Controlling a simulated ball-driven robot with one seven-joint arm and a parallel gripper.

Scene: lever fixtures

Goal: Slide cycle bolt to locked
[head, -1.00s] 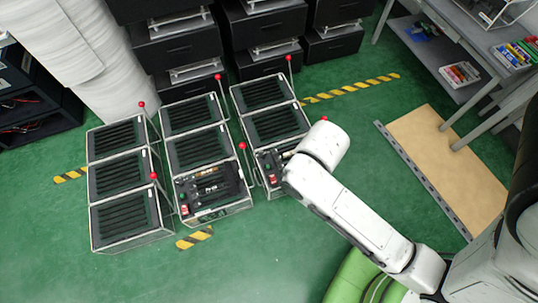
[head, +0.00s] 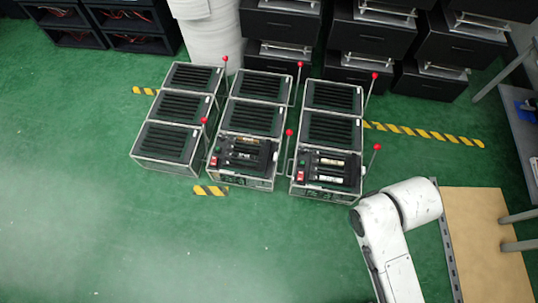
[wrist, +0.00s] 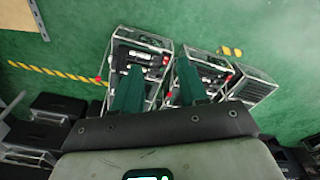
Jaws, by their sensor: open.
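Two panelled lever fixtures stand on the floor in the head view: a middle one (head: 245,176) and a right one (head: 325,188). Each has a dark top with barrel-like parts, a red switch and an upright rod with a red knob. They also show in the wrist view, one left of centre (wrist: 142,55) and one right of centre (wrist: 207,72). I cannot tell which small part is the cycle bolt. My gripper (wrist: 158,68) is open, with two green fingers apart and nothing between them. It appears in front of the fixtures, partly covering them. The head view does not show the fingers.
Slatted boxes in clear frames (head: 170,143) adjoin the fixtures, several with upright red-knobbed rods. Black drawer units (head: 370,38) and a white column (head: 205,35) stand behind. A tan board (head: 485,235) lies at right. Green floor in front is open.

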